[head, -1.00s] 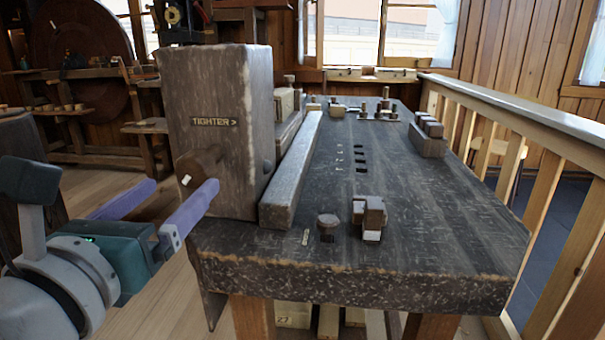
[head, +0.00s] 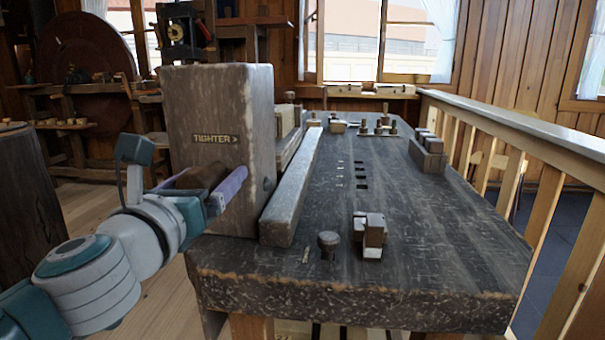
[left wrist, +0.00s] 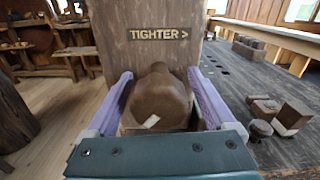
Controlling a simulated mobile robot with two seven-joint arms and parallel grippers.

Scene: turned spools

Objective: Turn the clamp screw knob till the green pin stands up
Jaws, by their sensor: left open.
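The clamp screw knob (left wrist: 157,98) is a brown, rounded wooden piece with a white mark on its near face. It sticks out of a tall wooden block (head: 222,110) labelled "TIGHTER >". My left gripper (left wrist: 160,73) is open, with one purple finger on each side of the knob. I cannot tell whether the fingers touch it. In the head view the knob (head: 200,176) is partly hidden behind the left gripper (head: 212,174). I see no green pin in either view. My right gripper is out of view.
The dark workbench (head: 440,270) carries a long wooden bar (head: 292,185) beside the block. A round-headed peg (head: 328,244) and a small block with a white patch (head: 370,236) stand near its front. A wooden railing (head: 500,135) runs along the right.

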